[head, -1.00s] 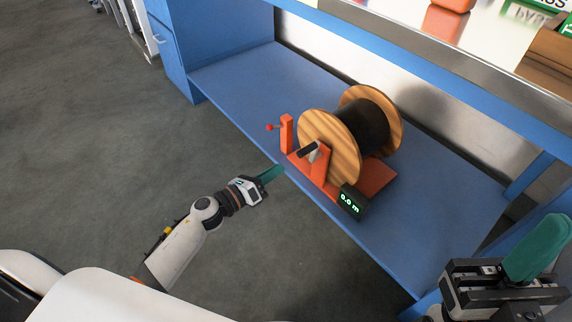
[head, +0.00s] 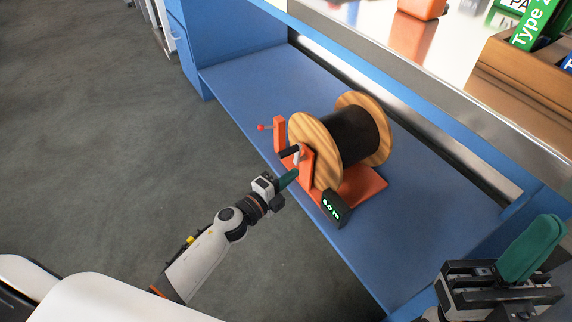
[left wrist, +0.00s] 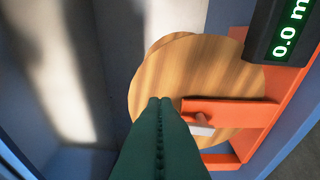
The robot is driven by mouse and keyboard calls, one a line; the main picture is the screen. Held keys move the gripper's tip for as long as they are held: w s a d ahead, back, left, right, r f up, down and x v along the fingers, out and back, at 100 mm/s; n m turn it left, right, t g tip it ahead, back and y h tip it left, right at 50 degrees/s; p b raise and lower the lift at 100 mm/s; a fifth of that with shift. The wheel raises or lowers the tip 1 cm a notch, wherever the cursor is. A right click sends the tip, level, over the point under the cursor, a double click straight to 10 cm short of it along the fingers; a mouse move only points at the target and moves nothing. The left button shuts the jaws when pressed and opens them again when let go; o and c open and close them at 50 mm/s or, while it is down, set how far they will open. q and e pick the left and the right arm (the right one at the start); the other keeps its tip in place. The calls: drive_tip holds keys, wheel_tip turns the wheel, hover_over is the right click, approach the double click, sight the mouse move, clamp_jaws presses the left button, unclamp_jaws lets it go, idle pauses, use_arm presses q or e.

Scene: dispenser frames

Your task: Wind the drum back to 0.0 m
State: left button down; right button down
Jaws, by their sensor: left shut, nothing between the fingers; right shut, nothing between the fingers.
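The drum (head: 352,137) has wooden flanges and black cable wound on it. It sits in an orange stand (head: 365,186); a flange also shows in the left wrist view (left wrist: 190,72). The display (head: 333,208) reads 0.0 m, also in the left wrist view (left wrist: 291,30). A crank with a black handle (head: 288,153) is at the drum's near end. My left gripper (head: 292,174) is shut and empty, its green fingers just below the handle; I cannot tell whether they touch anything. My right gripper (head: 540,235) is shut and empty at the lower right, away from the drum.
An orange post with a red-knobbed lever (head: 264,127) stands left of the crank. The blue shelf (head: 425,230) is clear around the stand. Above it runs a counter edge (head: 455,125) with a brown box (head: 520,85) of green packs. Floor is open at left.

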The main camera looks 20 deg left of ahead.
sight(288, 155)
use_arm(q)
drive_tip(key=w+a, duration=0.1)
drive_tip(key=w, duration=0.1)
drive_tip(key=w+a+b, duration=0.1)
drive_tip(key=w, duration=0.1)
drive_tip(key=shift+w+a+f, duration=0.1)
drive_tip(key=shift+a+f, duration=0.05)
drive_tip(key=shift+a, duration=0.05)
drive_tip(key=shift+w+a+r+n+p, duration=0.3)
drive_tip(key=shift+a+r+p, duration=0.1)
drive_tip(key=shift+p, duration=0.3)
drive_tip(key=shift+w+a, duration=0.15)
drive_tip(key=shift+f, duration=0.2)
